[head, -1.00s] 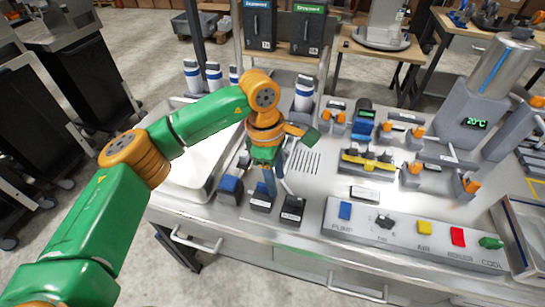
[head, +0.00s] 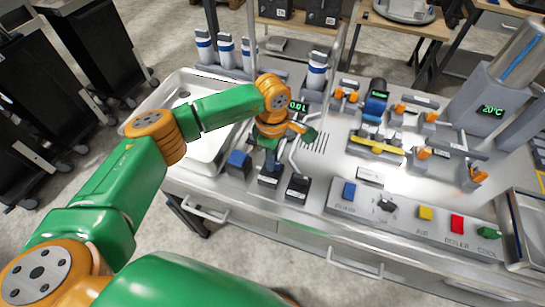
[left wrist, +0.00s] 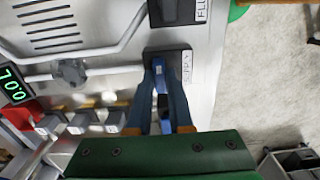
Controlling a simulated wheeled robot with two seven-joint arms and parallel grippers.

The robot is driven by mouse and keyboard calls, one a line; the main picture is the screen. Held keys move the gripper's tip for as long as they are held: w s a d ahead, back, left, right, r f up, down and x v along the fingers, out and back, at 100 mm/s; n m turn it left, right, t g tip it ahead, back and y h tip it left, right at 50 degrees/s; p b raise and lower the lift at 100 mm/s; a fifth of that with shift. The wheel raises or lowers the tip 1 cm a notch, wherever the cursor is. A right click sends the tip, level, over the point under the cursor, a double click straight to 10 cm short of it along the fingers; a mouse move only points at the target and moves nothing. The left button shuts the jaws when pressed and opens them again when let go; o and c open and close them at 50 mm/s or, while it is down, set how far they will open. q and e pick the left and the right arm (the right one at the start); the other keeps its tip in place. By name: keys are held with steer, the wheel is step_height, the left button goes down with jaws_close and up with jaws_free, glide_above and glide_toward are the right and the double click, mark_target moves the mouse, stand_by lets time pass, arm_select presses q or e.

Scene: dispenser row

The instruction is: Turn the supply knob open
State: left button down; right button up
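The supply knob is a blue lever (left wrist: 162,72) on a dark block, seen in the left wrist view. The block's label (left wrist: 187,66) is partly readable, ending in "PPLY". My left gripper (left wrist: 160,80) points down at this block, its two fingers on either side of the blue lever and close to it. The fingers hide part of the lever, so I cannot tell whether they press on it. In the head view my left gripper (head: 270,168) is over the middle of three blocks at the counter's front. My right gripper is in neither view.
A block with a blue top (head: 238,162) stands left of the gripper and another dark block (head: 298,186) stands right. A bent metal spout (head: 296,150) is close by. A white basin (head: 185,95) lies behind the arm. A button panel (head: 405,225) fills the front right.

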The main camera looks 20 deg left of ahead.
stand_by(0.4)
arm_select(q)
steer(key=n+b, duration=0.2)
steer(key=n, duration=0.1)
steer(key=shift+f, duration=0.1)
steer(key=n+b, duration=0.3)
steer(key=n, duration=0.2)
steer(key=shift+n, duration=0.3)
steer(key=n+b, duration=0.2)
steer(key=n, duration=0.2)
steer(key=shift+r+n+b, duration=0.2)
steer(key=shift+n+b, duration=0.9)
steer(key=shift+n, duration=1.6)
steer(key=c, duration=0.8)
jaws_free()
